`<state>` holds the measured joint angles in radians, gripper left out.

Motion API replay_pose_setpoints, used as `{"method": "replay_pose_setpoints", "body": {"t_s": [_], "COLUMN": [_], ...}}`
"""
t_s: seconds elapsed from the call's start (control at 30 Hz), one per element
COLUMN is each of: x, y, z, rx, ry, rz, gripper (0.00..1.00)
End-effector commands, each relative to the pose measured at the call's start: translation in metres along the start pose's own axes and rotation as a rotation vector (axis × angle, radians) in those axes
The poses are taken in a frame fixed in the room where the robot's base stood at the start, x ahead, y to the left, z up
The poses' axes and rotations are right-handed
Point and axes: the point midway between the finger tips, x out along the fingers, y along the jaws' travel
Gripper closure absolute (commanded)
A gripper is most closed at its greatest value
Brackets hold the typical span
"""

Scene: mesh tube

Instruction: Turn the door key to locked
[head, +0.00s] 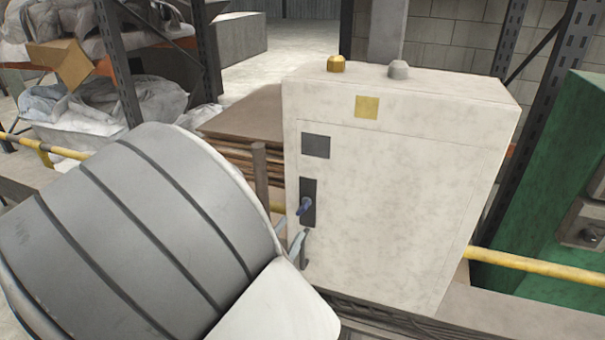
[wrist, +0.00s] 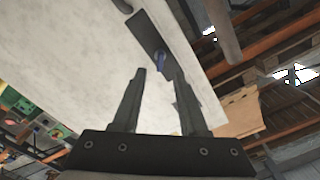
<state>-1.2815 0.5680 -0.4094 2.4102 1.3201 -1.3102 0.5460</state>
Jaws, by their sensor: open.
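The door key (head: 304,206) is small and blue, on a dark upright lock plate (head: 308,190) near the left edge of the cabinet door. In the wrist view the key (wrist: 159,62) shows beyond my fingertips, nearer the right finger, on the tilted plate (wrist: 146,32). My gripper (wrist: 160,76) is open, with nothing between its fingers. In the head view my gripper (head: 298,243) is partly hidden by my arm and shows just below the key. I cannot tell whether a finger touches the key.
The pale cabinet (head: 400,200) has a yellow label (head: 367,107), a grey square (head: 316,146) and two knobs on top. A yellow rail (head: 535,264) runs past it at the right. A brown post (head: 260,170) stands just left of the cabinet. A green machine (head: 550,190) is at far right.

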Motion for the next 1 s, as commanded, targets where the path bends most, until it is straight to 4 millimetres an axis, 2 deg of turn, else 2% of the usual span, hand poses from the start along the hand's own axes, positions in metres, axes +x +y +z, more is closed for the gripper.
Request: {"method": "replay_pose_setpoints", "body": {"t_s": [0.03,0.2,0.4,0.57,0.8,0.83,1.0], "x": [0.012,0.046,0.072,0.081,0.081,0.081,0.081], "y": [0.001,0.001,0.0,0.0,0.0,0.0,0.0], "z": [0.0,0.0,0.0,0.0,0.0,0.0,0.0], "rx": [0.001,0.0,0.001,0.0,0.0,0.0,0.0], "ry": [0.004,0.002,0.001,-0.001,-0.001,-0.001,-0.001], "rz": [0.003,0.002,0.001,0.0,0.0,0.0,0.0], "gripper": [0.57,0.57,0.57,0.57,0.57,0.59,0.9]}}
